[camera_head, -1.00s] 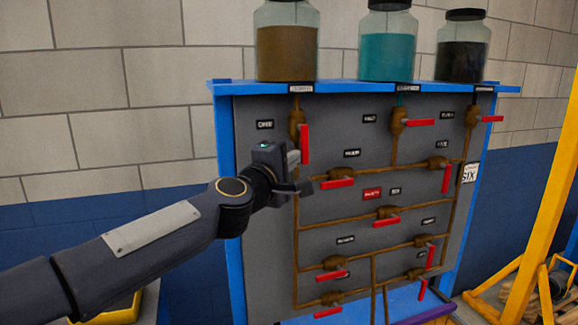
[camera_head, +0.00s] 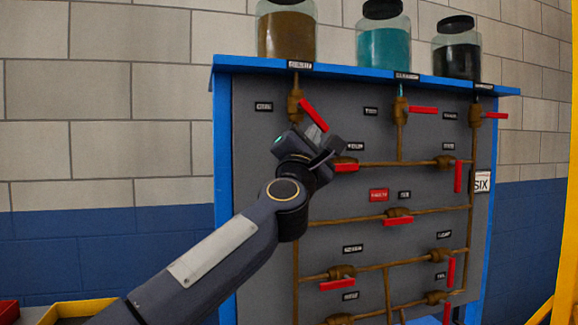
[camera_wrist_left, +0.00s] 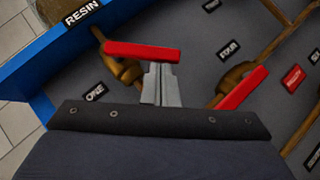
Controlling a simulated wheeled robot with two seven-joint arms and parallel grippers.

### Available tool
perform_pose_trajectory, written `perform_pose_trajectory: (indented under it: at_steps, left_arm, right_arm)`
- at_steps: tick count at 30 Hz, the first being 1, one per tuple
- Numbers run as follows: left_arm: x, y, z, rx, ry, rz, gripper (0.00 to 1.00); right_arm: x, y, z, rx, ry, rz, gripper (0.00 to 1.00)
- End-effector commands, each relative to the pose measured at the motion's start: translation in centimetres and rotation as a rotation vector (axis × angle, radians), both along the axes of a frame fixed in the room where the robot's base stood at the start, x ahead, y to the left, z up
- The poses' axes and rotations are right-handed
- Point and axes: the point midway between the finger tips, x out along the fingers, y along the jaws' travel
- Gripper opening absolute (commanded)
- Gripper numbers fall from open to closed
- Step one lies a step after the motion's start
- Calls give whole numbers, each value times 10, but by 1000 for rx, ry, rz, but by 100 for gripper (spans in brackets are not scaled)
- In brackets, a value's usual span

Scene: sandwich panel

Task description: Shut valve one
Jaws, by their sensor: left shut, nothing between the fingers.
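Valve one's red handle (camera_head: 314,115) is at the upper left of the grey panel, beside the ONE label (camera_head: 264,106). It sits on a brass valve body (camera_head: 295,104) under the brown jar and slants down to the right, partway between upright and level. My left gripper (camera_head: 326,139) is shut and empty, just below the handle. In the left wrist view, the closed fingers (camera_wrist_left: 160,84) reach the underside of the red handle (camera_wrist_left: 143,52), near its free end. They look in contact. My right gripper is not in view.
Another red handle (camera_head: 346,167) lies level just below my left gripper. Several more valves with red handles sit on brown pipes to the right. Jars of brown (camera_head: 286,35), teal (camera_head: 384,43) and black liquid stand on the blue shelf (camera_head: 340,70). A yellow post (camera_head: 570,210) is at the right.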

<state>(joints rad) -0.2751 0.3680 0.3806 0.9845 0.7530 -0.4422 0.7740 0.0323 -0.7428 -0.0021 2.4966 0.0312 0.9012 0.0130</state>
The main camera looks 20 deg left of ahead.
Motion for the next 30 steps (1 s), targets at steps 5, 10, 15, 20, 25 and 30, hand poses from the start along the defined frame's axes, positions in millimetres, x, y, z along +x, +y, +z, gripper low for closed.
perform_pose_trajectory:
  at_steps: [5, 10, 15, 20, 25, 30]
  left_arm:
    - [7, -12, -4, -142, -94, -4, 0]
    - [13, -20, 5, -275, -184, -2, 0]
    - [17, -26, 14, -399, -267, -1, 0]
    - [20, -30, 21, -497, -335, 0, 0]
    - [21, -32, 26, -550, -373, 1, 0]
    - [23, -34, 28, -548, -371, 2, 0]
  right_arm:
    - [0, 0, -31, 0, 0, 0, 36]
    - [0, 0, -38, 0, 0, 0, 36]
    - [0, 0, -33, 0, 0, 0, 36]
    - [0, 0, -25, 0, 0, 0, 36]
    - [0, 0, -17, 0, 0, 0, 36]
    - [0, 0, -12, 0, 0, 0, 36]
